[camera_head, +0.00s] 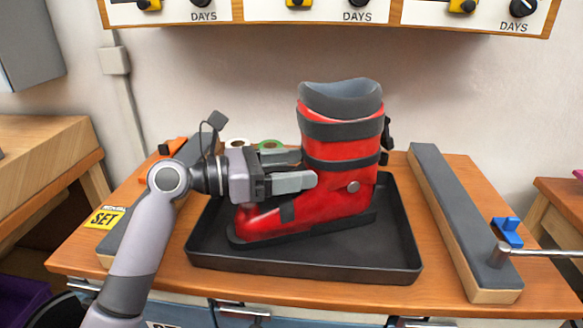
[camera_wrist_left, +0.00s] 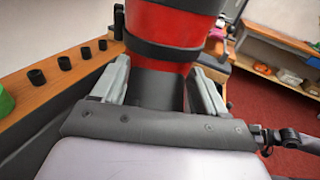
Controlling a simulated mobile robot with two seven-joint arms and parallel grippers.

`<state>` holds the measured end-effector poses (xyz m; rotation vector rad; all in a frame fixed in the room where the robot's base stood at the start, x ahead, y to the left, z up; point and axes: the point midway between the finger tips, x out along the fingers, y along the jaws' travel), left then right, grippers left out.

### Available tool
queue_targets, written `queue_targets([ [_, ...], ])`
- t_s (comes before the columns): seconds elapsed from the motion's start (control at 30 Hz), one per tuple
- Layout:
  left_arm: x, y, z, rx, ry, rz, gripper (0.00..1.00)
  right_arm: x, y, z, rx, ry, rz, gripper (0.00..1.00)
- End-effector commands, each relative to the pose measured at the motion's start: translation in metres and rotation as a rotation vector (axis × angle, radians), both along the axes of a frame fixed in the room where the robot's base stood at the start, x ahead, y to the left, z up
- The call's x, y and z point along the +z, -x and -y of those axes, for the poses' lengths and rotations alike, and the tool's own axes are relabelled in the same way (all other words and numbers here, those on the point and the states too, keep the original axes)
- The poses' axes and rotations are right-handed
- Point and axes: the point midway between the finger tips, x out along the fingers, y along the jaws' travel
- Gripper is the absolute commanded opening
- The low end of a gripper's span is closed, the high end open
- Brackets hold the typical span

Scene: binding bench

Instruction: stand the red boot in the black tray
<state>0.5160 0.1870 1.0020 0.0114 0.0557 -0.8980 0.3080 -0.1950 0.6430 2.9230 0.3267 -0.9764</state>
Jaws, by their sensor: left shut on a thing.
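The red boot (camera_head: 339,150) with grey liner and black straps stands upright in the black tray (camera_head: 398,240), its toe pointing left. Its sole appears to rest on the tray floor, though exact contact cannot be told. My left gripper (camera_head: 305,168) comes in from the left and is shut on the boot around the ankle and lower shaft. In the left wrist view the boot's red shaft (camera_wrist_left: 165,55) and dark strap sit between the two grey fingers (camera_wrist_left: 160,90). My right gripper is not in view.
A grey-topped rail (camera_head: 460,215) runs along the bench's right side, with a blue clamp (camera_head: 507,232) by it. A similar rail lies on the left, near a yellow SET label (camera_head: 104,218). Tape rolls (camera_head: 271,145) sit behind the gripper. Timer boxes (camera_head: 345,12) hang above.

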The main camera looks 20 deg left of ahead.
Motion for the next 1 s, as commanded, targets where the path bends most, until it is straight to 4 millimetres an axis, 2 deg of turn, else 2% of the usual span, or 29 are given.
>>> queue_targets([
  [0.07, 0.003, 0.0, 0.0, 0.001, 0.006, 0.009, 0.0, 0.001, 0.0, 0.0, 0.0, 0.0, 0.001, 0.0],
  [0.1, -0.002, 0.0, 0.0, 0.0, 0.0, -0.001, 0.76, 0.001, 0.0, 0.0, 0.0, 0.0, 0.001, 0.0],
  [0.17, -0.002, 0.0, 0.0, 0.0, -0.001, -0.001, 0.96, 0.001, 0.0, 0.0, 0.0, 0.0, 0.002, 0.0],
  [0.2, -0.002, 0.0, 0.0, 0.0, -0.001, -0.001, 0.99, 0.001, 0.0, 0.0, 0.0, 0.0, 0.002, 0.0],
  [0.57, 0.001, 0.002, -0.002, 0.001, -0.001, -0.001, 0.99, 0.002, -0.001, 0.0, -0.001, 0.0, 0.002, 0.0],
  [0.77, 0.004, 0.021, -0.026, 0.002, -0.005, -0.004, 0.99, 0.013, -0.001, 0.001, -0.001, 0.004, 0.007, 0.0],
  [1.0, 0.005, 0.052, -0.065, 0.001, -0.003, -0.005, 0.99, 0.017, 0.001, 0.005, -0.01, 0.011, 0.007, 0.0],
])
